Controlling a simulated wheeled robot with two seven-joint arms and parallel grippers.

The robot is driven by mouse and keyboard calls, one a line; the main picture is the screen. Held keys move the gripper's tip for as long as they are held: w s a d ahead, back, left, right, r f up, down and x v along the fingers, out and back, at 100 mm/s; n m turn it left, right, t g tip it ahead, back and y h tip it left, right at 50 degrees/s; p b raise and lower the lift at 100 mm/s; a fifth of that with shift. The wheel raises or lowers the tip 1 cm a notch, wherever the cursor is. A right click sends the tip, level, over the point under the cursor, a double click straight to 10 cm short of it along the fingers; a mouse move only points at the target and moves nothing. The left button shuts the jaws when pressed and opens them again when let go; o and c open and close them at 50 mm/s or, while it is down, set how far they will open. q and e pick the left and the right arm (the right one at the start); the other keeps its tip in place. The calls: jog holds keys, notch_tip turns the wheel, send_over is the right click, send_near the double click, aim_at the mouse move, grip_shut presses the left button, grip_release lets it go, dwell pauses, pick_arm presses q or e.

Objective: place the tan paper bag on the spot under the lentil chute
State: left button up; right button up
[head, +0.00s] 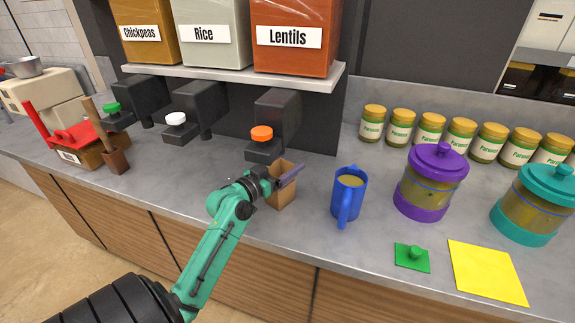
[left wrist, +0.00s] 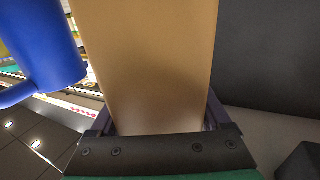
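The tan paper bag (head: 281,196) stands upright at the counter, just in front and to the right of the lentil chute (head: 264,150) with its orange knob. I cannot tell whether its base touches the counter. My left gripper (head: 287,178) reaches it from the left, with a purple finger across its upper part. In the left wrist view the bag (left wrist: 150,65) fills the space between the two fingers (left wrist: 158,120), which appear closed on its sides. The spot under the chute is hidden. My right gripper is not in view.
A blue mug (head: 348,196) stands to the right of the bag. Further right are a purple-lidded jar (head: 430,183), a teal-lidded jar (head: 535,205), a green piece (head: 411,257) and a yellow sheet (head: 487,272). The rice chute (head: 180,130) is to the left. The counter between bag and mug is clear.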

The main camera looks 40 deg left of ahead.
aim_at(275, 170)
pick_arm(q)
jog(key=shift+o, duration=0.6)
jog(key=shift+w+r+p, duration=0.1)
jog(key=shift+r+p, duration=0.15)
jog(key=shift+p, duration=0.05)
jog(key=s+b, duration=0.1)
jog(key=s, duration=0.1)
jog(key=s+f+b, duration=0.1)
jog(key=s, duration=0.1)
jog(key=shift+s+a, duration=0.15)
jog(key=shift+s, duration=0.05)
jog(key=s+b, duration=0.2)
jog(key=s, duration=0.5)
jog(key=shift+s+a+r, duration=0.15)
jog(key=shift+s+r, duration=0.2)
jog(key=shift+r, duration=0.1)
